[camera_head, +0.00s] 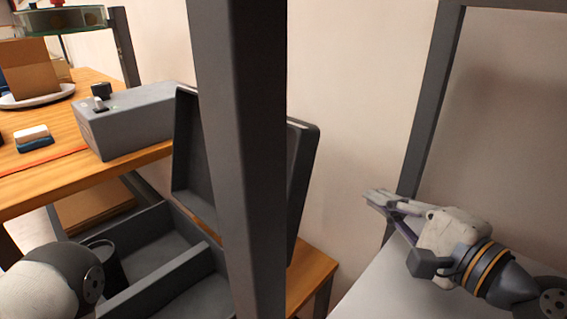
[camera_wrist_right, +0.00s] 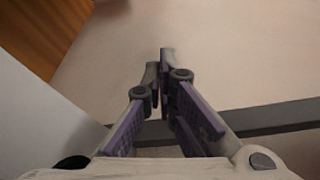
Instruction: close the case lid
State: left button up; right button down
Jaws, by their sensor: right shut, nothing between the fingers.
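The dark grey case (camera_head: 158,270) stands open low in the middle of the head view, its divided inside showing. Its lid (camera_head: 296,170) stands raised at the back, tilted, with its middle hidden behind a grey post. My right gripper (camera_head: 378,198) is to the right of the lid, apart from it, pointing left. Its fingers are together and empty; they also show in the right wrist view (camera_wrist_right: 160,66). A white and dark part of my left arm is at the lower left, over the case's left side; my left gripper cannot be made out.
The thick grey post (camera_head: 238,150) rises in front of the case and lid. Another grey post (camera_head: 428,110) stands behind my right gripper. A grey box (camera_head: 135,122) sits on the wooden table (camera_head: 50,185) at left. Free room lies between lid and right gripper.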

pick_arm(q)
jog(key=shift+s+a+f, duration=0.15)
jog(key=shift+s, duration=0.35)
pick_arm(e)
jog(key=w+a, duration=0.5)
jog(key=a, duration=0.2)
jog(key=shift+w+a+r, duration=0.15)
jog(key=shift+a, duration=0.1)
jog(key=shift+w, duration=0.1)
